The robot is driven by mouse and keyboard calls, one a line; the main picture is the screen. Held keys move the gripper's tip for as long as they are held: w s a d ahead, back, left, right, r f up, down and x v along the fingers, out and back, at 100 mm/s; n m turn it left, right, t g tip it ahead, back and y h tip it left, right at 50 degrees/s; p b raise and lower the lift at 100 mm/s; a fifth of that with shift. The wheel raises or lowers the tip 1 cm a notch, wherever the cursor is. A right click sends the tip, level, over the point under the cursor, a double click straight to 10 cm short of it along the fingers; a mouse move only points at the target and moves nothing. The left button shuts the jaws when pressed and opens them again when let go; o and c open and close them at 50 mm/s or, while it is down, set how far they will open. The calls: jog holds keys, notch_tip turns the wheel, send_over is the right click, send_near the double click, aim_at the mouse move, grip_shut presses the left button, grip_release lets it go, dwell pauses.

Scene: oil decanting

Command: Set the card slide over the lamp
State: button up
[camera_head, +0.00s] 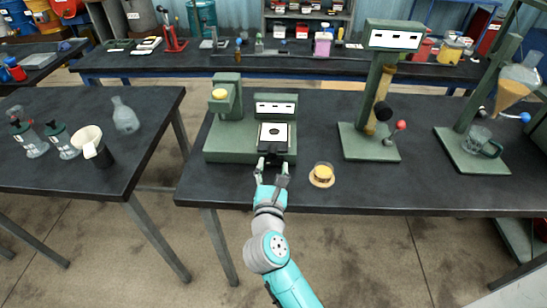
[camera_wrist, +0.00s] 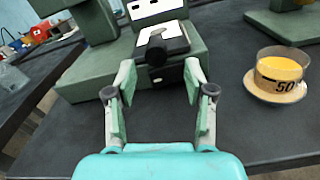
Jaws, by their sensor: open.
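The card slide, with a white card (camera_head: 274,134) bearing a dark round mark and a black front part (camera_head: 272,151), sits at the front of a green bench device (camera_head: 225,142). In the wrist view its black knob (camera_wrist: 156,46) stands straight ahead between my fingers. My gripper (camera_head: 272,170) is open and empty just in front of the slide, apart from it as far as I can tell; it also shows in the wrist view (camera_wrist: 159,80). A yellow round piece (camera_head: 220,93) on the device's left post may be the lamp; I cannot tell for certain.
A glass cup of yellow liquid (camera_head: 322,171) on a round base stands close to the right of my gripper. A tall green stand (camera_head: 370,143) is farther right. Flasks (camera_head: 125,116) stand on the left table. The bench front edge lies below my gripper.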

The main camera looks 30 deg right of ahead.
jog(key=v, duration=0.6)
jog(key=shift+s+a, duration=0.2)
jog(key=shift+s, duration=0.05)
jog(key=s+d+n+t+y, duration=0.15)
jog(key=s+n+t, duration=0.35)
jog(key=s+n, duration=1.2)
jog(key=s+a+f+n+g+y, duration=0.2)
jog(key=s+n, duration=0.6)
jog(key=n, duration=0.6)
jog(key=s+a+f+n+g+y, duration=0.2)
jog(key=s+a+f+n+y, duration=0.2)
jog(key=s+n, duration=0.5)
notch_tip(320, 180, down, 3)
jog(key=n+y, duration=0.3)
jog(key=n, duration=0.2)
jog(key=shift+s+a+n+g, duration=0.15)
jog(key=shift+a+n+g, duration=0.25)
